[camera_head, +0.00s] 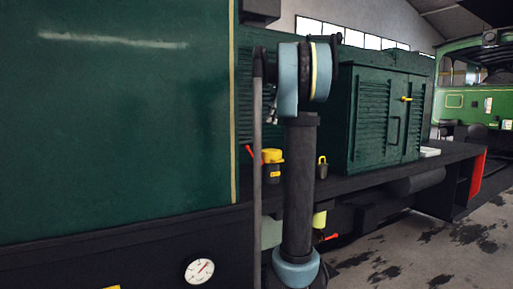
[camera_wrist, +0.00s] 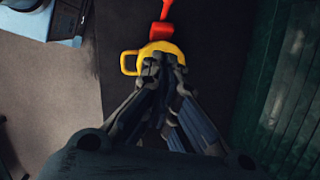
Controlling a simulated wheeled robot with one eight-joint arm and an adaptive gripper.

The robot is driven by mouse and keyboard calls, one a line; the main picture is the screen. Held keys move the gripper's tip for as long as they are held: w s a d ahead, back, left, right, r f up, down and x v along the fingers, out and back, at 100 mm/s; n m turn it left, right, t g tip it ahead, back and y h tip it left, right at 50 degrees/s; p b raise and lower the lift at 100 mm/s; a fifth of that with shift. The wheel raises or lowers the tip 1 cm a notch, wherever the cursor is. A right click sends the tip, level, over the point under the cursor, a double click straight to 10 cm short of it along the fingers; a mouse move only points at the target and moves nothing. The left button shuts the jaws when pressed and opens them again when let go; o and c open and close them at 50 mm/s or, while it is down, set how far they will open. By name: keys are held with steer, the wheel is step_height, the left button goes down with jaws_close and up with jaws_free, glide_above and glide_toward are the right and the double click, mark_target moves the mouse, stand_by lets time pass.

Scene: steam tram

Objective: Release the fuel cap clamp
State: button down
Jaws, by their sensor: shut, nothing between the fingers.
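The yellow cap (camera_wrist: 152,48) is near the top middle of the wrist view, with a loop handle on its left side. A red clamp lever (camera_wrist: 163,12) extends from it toward the top edge. My gripper (camera_wrist: 166,66) is shut and empty; its fingertips overlap the near part of the cap. I cannot tell whether they touch it. In the head view, a yellow-topped fitting (camera_head: 272,156) stands on the dark ledge, with a red lever (camera_head: 249,150) to its left, partly cut off by my arm. The gripper's tips are not clear in that view.
A green louvred cabinet (camera_head: 377,120) with a yellow handle (camera_head: 405,99) stands right of my arm. A small dark can with a yellow handle (camera_head: 322,167) stands on the ledge. A green tank wall (camera_head: 115,120) fills the left. Open floor (camera_head: 430,255) lies at lower right.

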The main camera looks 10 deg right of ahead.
steer(key=shift+a+f, duration=0.1)
glide_toward(252, 155)
steer(key=d+f, duration=0.1)
steer(key=w+d+f, duration=0.1)
steer(key=d+f, duration=0.1)
steer(key=shift+w+d+f, duration=0.1)
steer(key=shift+w+f, duration=0.1)
steer(key=shift+w, duration=0.05)
steer(key=shift+s+a+f, duration=0.1)
steer(key=shift+a+f, duration=0.35)
steer(key=shift+a, duration=0.4)
steer(key=shift+s+a+f, duration=0.1)
steer(key=shift+a+f, duration=0.35)
steer(key=shift+a, duration=0.4)
